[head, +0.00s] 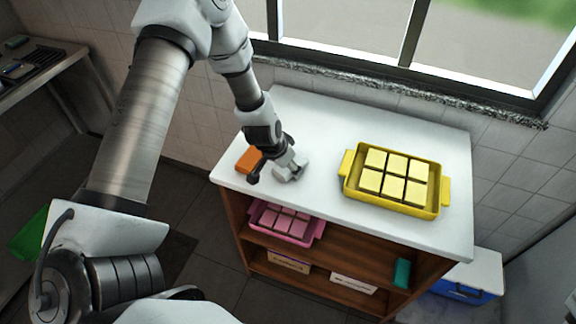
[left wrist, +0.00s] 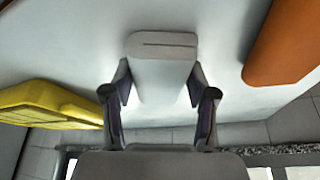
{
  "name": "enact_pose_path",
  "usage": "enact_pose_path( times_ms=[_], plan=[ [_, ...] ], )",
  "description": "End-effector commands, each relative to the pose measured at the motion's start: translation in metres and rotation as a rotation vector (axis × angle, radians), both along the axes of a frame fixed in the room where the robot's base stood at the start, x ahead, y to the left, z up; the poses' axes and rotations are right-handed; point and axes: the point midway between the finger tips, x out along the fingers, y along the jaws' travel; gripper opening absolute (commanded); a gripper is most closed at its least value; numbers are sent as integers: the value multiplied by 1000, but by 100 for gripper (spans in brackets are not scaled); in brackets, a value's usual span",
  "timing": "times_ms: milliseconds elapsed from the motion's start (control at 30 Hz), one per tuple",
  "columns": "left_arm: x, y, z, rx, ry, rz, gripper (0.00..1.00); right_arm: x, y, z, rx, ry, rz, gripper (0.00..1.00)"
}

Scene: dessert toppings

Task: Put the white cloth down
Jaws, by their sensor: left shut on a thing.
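The white cloth (left wrist: 162,82) is a folded, pale piece between the two fingers of my left gripper (left wrist: 160,72) in the left wrist view. The fingers are shut on its two sides. In the head view the left gripper (head: 281,170) is low over the left part of the white counter top (head: 315,125), and the white cloth (head: 294,172) shows beside its fingers. The cloth is at or just above the counter; I cannot tell whether it touches. My right gripper is not in view.
An orange block-like item (head: 249,159) lies just left of the gripper. A yellow tray (head: 437,208) with several pale yellow squares stands to the right. The counter between is clear. A pink tray (head: 309,238) sits on the shelf below. A window is behind.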

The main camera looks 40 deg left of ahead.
Motion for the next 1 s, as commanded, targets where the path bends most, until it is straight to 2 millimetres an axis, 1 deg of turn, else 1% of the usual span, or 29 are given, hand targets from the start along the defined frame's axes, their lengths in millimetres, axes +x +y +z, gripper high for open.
enact_pose_path(
  times_ms=[100,133,167,200,467,567,667,767,800,900,1000],
  plan=[
    [0,0,-6,0,0,0,1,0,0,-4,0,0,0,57],
    [0,0,-5,0,0,0,64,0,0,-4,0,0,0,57],
    [0,0,-4,0,1,0,75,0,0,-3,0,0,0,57],
    [0,0,-5,0,1,0,82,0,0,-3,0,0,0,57],
    [0,0,-4,0,1,0,82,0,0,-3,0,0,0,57],
    [0,0,2,0,0,0,82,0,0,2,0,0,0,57],
    [-4,1,17,-2,-1,1,82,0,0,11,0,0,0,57],
    [-13,2,40,-3,-1,2,82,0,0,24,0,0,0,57],
    [-16,3,52,-3,-2,3,82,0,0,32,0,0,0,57],
    [-27,4,78,-4,0,4,82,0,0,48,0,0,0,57],
    [-36,5,98,-3,-1,2,82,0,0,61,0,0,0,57]
  ],
)
